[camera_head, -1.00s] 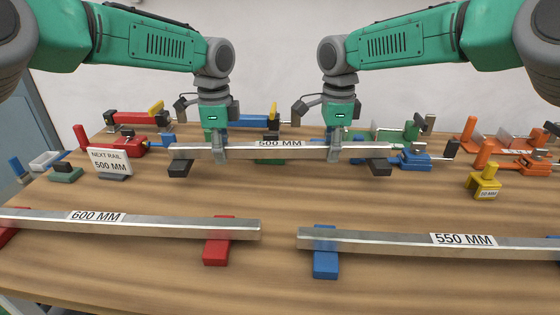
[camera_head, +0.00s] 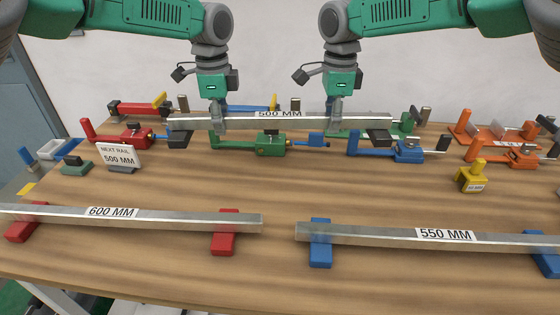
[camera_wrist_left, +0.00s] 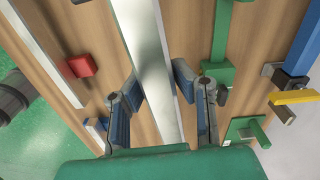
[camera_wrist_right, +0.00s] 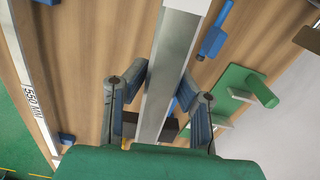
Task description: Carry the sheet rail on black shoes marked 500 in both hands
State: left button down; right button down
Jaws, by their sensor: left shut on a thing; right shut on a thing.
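The silver rail labelled 500 MM (camera_head: 300,122) is level across the back of the table, with a black shoe (camera_head: 177,140) under its left end and another (camera_head: 378,138) under its right end. My left gripper (camera_head: 218,118) is shut on the rail left of the label. My right gripper (camera_head: 336,117) is shut on it right of the label. The rail runs between the fingers in the left wrist view (camera_wrist_left: 155,70) and the right wrist view (camera_wrist_right: 172,70). The rail appears raised, but its exact clearance is unclear.
A green clamp (camera_head: 265,143), red clamp (camera_head: 130,136) and blue clamp (camera_head: 405,150) stand close to the rail. The 600 MM rail (camera_head: 180,219) and 550 MM rail (camera_head: 380,233) lie in front. A NEXT RAIL 500 MM sign (camera_head: 118,157) stands left. The wood between is bare.

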pick_arm(q)
jog(key=shift+s, duration=0.1)
pick_arm(e)
jog(key=shift+s, duration=0.1)
dwell(0.4)
